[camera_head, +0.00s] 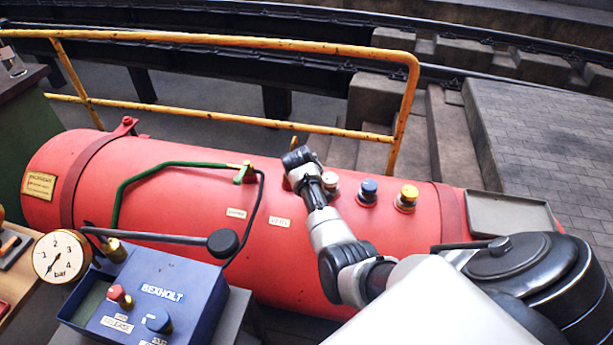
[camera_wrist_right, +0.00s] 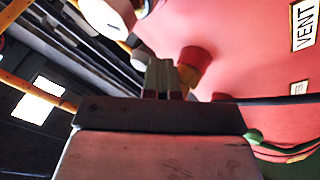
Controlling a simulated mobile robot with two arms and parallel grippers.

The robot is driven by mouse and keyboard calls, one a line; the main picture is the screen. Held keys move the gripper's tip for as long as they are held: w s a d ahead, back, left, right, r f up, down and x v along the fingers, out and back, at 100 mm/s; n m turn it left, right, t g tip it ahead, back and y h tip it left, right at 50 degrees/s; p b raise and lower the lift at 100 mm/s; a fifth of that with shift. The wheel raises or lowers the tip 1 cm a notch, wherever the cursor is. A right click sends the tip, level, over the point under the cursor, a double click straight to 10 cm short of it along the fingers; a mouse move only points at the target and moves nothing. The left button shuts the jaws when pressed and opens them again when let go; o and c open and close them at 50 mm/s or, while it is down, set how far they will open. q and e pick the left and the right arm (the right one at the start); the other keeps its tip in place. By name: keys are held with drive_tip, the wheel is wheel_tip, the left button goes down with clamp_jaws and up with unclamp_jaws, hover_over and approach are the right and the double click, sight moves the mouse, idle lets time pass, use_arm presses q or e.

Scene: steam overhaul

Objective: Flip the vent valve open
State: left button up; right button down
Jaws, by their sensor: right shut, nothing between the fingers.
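The red tank (camera_head: 150,180) lies across the head view. A small label (camera_head: 280,222) is on its front, and the wrist view shows a label reading VENT (camera_wrist_right: 303,25). My right gripper (camera_head: 297,157) is over the tank top, near that label's part of the tank. In the wrist view its fingertips (camera_wrist_right: 165,75) are together and empty, right beside a red-capped brass fitting (camera_wrist_right: 195,60). I cannot tell whether they touch. This fitting is probably the vent valve; in the head view my gripper mostly hides it. My left gripper is not in view.
A yellow railing (camera_head: 240,42) runs behind. A blue box (camera_head: 150,295) and pressure gauge (camera_head: 61,257) are in front.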

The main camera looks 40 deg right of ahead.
drive_tip(key=p+v, duration=0.1)
drive_tip(key=v, duration=0.9)
drive_tip(key=shift+a+r+p, duration=0.15)
drive_tip(key=shift+r+p, duration=0.15)
